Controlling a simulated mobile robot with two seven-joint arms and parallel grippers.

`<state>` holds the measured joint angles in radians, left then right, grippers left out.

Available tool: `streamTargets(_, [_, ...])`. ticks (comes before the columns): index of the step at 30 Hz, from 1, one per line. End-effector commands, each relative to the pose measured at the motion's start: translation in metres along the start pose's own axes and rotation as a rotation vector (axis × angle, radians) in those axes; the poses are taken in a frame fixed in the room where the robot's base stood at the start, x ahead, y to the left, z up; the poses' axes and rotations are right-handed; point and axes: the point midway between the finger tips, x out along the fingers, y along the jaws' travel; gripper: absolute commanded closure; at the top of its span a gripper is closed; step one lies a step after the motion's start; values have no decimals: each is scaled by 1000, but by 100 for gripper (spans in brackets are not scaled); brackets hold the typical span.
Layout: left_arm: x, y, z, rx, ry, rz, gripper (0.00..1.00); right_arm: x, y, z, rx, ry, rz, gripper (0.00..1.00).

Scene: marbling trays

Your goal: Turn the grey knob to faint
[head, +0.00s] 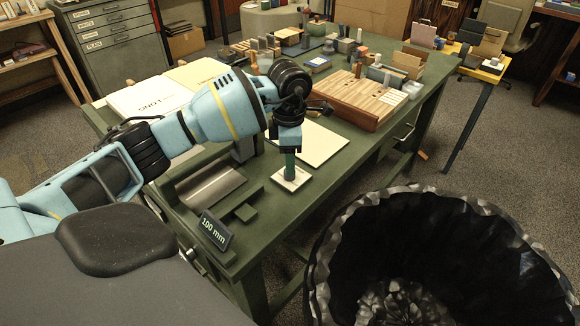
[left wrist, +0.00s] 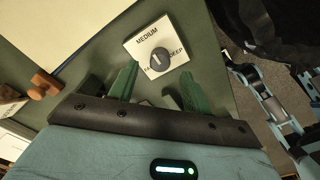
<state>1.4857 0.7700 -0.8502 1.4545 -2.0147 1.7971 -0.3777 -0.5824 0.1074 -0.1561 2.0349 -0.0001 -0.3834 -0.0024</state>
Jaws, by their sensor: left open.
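The grey knob (left wrist: 159,60) sits on a white square plate (left wrist: 138,48) in the left wrist view. The plate reads MEDIUM and DEEP; a third label on its left is mostly covered by a finger. A pale mark shows on the knob, but its exact direction is hard to tell. My left gripper (left wrist: 160,82) is open, its green fingers pointing toward the plate with the knob between and beyond the tips. In the head view the left gripper (head: 290,166) points down over the white plate (head: 291,184), and the knob is hidden there. My right gripper is not visible.
The plate lies on the green bench (head: 262,215) near its front edge. A 100 mm sign (head: 215,232) stands at the front corner. A pale sheet (head: 318,145) and a wooden box (head: 355,105) lie behind. A large black bin (head: 440,220) stands at right.

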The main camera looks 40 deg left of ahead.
Motion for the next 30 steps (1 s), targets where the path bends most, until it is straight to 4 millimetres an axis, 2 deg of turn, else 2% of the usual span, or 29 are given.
streamTargets(3, [18,-1,0,1,1,-2,52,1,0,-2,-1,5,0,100])
streamTargets(9, [35,0,0,0,-1,-1,52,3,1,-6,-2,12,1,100])
streamTargets(19, [38,0,0,0,-2,1,52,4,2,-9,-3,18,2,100])
streamTargets(30, [38,0,0,1,-2,1,96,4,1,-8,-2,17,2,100])
